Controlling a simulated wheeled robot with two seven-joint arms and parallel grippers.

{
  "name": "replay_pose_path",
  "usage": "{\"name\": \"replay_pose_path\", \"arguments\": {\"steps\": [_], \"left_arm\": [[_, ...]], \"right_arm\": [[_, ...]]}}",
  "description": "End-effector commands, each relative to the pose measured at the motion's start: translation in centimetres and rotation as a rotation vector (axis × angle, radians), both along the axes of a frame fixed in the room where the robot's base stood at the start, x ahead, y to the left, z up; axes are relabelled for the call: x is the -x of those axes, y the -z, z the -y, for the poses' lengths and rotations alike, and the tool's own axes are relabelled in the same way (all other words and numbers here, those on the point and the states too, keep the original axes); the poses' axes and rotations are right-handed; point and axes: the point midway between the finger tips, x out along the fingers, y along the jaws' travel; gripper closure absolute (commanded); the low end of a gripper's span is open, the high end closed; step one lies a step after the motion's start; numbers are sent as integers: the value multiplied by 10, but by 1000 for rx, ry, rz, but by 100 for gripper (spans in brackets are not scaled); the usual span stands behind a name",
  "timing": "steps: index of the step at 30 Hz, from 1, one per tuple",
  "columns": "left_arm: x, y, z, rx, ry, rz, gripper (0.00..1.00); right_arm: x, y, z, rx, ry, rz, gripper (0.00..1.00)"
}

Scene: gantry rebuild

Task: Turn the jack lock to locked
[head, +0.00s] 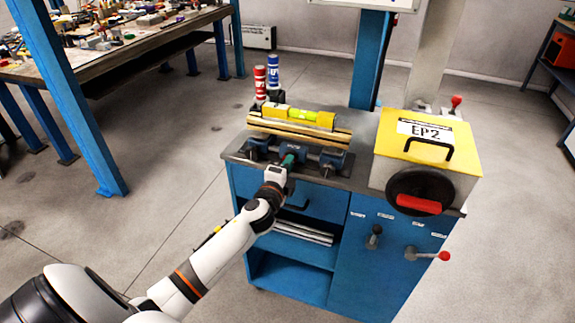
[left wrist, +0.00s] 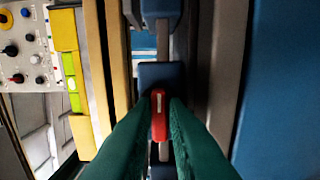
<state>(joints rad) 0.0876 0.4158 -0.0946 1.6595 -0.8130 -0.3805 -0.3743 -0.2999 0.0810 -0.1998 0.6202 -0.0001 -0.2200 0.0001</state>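The small red lever with a white mark (left wrist: 159,112), which I take for the jack lock, sits on a blue block (left wrist: 160,75) on a grey bar in the left wrist view. My left gripper (left wrist: 161,102) has its two green fingers close on either side of the lever. Whether they press on it I cannot tell. In the head view my left gripper (head: 290,160) is at the front of the blue jack fixture (head: 330,158) on the bench, and it hides the lever there. My right gripper is not in view.
Wooden boards (head: 300,130) with a yellow level (head: 300,115) lie on the fixture. Behind stand a red cylinder (head: 260,82) and a blue one (head: 273,70). Right is a yellow-topped EP2 box (head: 465,140) with a black handwheel (head: 400,186). Below it, a red-ended lever (head: 443,256) sticks out.

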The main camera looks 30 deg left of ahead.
Motion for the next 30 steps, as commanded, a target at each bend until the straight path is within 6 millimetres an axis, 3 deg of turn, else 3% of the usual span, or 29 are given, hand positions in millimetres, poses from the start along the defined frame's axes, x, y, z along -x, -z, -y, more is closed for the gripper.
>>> {"name": "replay_pose_path", "arguments": {"steps": [1, 3, 14, 30], "left_arm": [[0, 1, 0, 0, 1, -1, 78], [0, 1, 0, 0, 0, -1, 67], [5, 1, 1, 2, 0, -1, 67], [102, 3, 25, 4, 1, -2, 67]], "right_arm": [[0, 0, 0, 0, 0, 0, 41], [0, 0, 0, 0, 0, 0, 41], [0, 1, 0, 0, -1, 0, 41], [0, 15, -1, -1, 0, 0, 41]]}}
